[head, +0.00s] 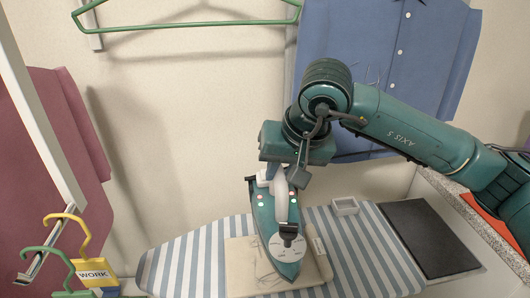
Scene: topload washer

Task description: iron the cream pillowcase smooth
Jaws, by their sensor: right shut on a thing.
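The cream pillowcase (240,275) lies flat on the blue-and-white striped ironing board (190,258), with a few thin dark crease lines showing near the iron. A teal iron (262,215) with a pale handle is over the pillowcase, its tip toward the front. I cannot tell whether its soleplate touches the cloth. My right gripper (278,180) is above the iron and shut on its handle; its fingers are largely hidden. The iron and my arm cover part of the pillowcase. My left gripper is not in view.
A blue shirt (440,50) and a green hanger (190,25) hang behind. A maroon garment (75,140) hangs left, above hangers with a WORK tag (92,274).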

